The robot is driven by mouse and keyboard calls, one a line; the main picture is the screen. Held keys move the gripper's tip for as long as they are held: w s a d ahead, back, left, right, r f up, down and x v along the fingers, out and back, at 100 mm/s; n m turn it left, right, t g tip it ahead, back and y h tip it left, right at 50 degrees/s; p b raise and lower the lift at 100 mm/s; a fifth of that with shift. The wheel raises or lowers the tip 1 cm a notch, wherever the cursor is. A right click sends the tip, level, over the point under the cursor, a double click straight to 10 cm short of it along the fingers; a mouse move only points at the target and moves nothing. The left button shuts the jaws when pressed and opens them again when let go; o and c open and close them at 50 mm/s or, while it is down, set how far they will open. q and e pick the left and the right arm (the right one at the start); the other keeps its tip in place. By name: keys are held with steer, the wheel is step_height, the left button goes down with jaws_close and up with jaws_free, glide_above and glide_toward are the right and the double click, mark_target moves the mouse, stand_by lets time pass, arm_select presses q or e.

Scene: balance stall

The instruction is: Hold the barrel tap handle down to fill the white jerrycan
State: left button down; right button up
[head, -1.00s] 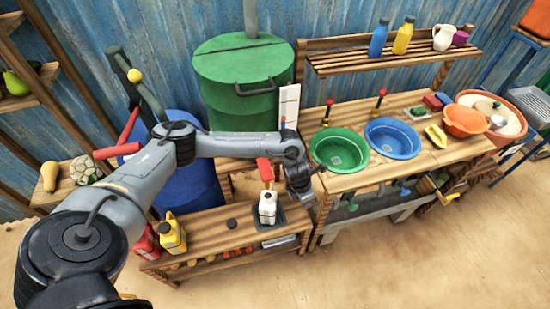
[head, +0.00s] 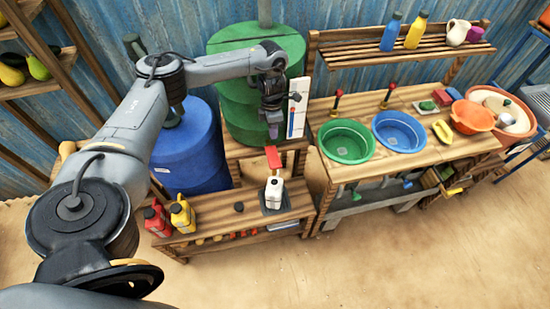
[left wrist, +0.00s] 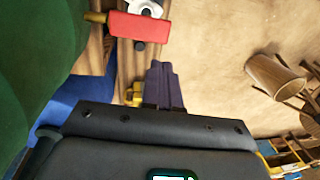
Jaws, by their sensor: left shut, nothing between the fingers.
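The red tap handle (head: 273,157) juts out at the front of the green barrel (head: 232,97), directly above the white jerrycan (head: 274,189). The jerrycan stands upright on a dark square pad (head: 285,206) on the low bench. My left gripper (head: 273,130) is shut and empty, pointing down just above the handle in the head view, apparently apart from it. In the left wrist view, the closed purple fingers (left wrist: 163,88) are beside and below the red handle (left wrist: 139,28), with bare space between. Part of the white jerrycan (left wrist: 146,8) shows past the handle. My right gripper is not in view.
A white gauge board (head: 298,108) stands close right of my left gripper. Yellow (head: 182,215) and red (head: 157,219) cans stand at the bench's left end. A blue barrel (head: 190,150) is behind them. Green (head: 346,141) and blue (head: 398,131) basins are at right.

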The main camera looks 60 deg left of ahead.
arm_select(q)
glide_toward(275, 164)
steer(key=f, duration=0.6)
steer(key=shift+d+f+p, duration=0.35)
steer(key=shift+d+f, duration=0.05)
steer(key=shift+d, duration=0.1)
stand_by(0.3)
